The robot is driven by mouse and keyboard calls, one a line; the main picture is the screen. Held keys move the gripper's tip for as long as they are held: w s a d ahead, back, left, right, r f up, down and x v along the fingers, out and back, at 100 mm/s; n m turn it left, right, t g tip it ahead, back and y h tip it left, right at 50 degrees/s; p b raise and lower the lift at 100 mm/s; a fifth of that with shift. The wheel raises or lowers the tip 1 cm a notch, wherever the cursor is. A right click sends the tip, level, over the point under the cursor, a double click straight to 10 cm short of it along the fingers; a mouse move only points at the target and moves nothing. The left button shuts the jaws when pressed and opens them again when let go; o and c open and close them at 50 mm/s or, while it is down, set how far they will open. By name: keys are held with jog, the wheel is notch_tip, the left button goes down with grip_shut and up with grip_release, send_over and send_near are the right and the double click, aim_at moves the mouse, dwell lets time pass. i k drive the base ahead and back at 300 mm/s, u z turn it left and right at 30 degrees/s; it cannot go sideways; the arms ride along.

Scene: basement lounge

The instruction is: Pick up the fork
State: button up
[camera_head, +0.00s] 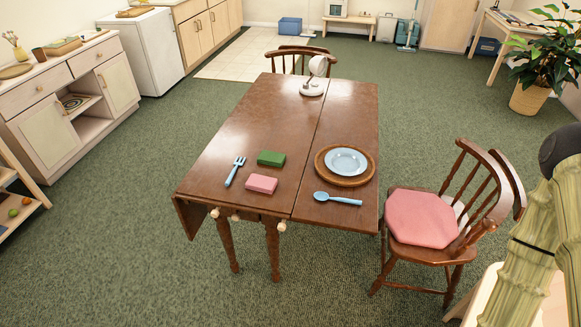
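A blue fork (235,171) lies flat on the brown wooden drop-leaf table (245,130), near its front left side. Its tines point away from me and its handle points toward the near left edge. My gripper is not in view.
A blue plate (345,161) on a round wooden tray (341,180), a blue spoon (337,198) and a white lamp (314,80) are also on the table. A chair with a pink cushion (420,217) stands at the right. Carpet left of the table is clear.

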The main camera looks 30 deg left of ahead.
aim_at(230, 178)
jog(key=z, duration=0.3)
jog(key=i, duration=1)
jog(key=u, duration=2.2)
